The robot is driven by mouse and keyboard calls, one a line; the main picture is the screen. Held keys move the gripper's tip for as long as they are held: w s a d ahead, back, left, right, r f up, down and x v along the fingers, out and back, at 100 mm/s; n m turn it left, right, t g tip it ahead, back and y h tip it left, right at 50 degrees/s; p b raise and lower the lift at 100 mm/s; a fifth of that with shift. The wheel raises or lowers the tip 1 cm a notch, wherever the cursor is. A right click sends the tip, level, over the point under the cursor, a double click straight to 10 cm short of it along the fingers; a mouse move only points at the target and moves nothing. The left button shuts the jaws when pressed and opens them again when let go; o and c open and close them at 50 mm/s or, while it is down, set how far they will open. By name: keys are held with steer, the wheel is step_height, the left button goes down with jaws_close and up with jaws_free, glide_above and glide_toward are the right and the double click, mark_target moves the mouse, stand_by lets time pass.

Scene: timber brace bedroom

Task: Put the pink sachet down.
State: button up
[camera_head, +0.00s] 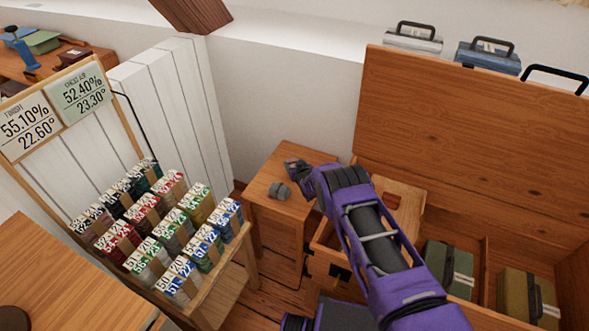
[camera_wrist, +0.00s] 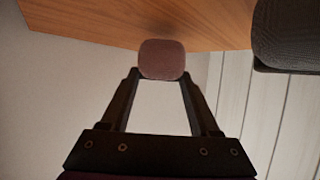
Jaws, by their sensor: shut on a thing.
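The pink sachet (camera_wrist: 162,59) is a small, rounded, dull pink-brown block between my fingertips in the wrist view. My gripper (camera_wrist: 161,75) is shut on it. In the head view my gripper (camera_head: 294,166) is over the back part of the small wooden bedside table (camera_head: 263,226); the sachet cannot be made out there. The wooden top also shows behind the sachet in the wrist view (camera_wrist: 110,18). I cannot tell whether the sachet touches it.
A small grey object (camera_head: 279,190) sits on the tabletop close to my gripper. An open wooden chest (camera_head: 460,130) with cases stands right. A rack of labelled packets (camera_head: 155,235) stands left. The table's front part is clear.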

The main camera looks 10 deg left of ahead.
steer(key=shift+f, duration=0.65)
steer(key=shift+f, duration=0.2)
steer(key=o, duration=1.4)
steer(key=shift+r, duration=0.1)
steer(key=shift+r, duration=0.15)
steer(key=shift+s+d+r, duration=0.1)
steer(key=shift+s+r, duration=0.1)
steer(key=shift+s, duration=0.05)
steer(key=p+v, duration=0.4)
steer(key=v, duration=0.7)
steer(key=shift+s+d+f, duration=0.1)
steer(key=shift+s, duration=0.1)
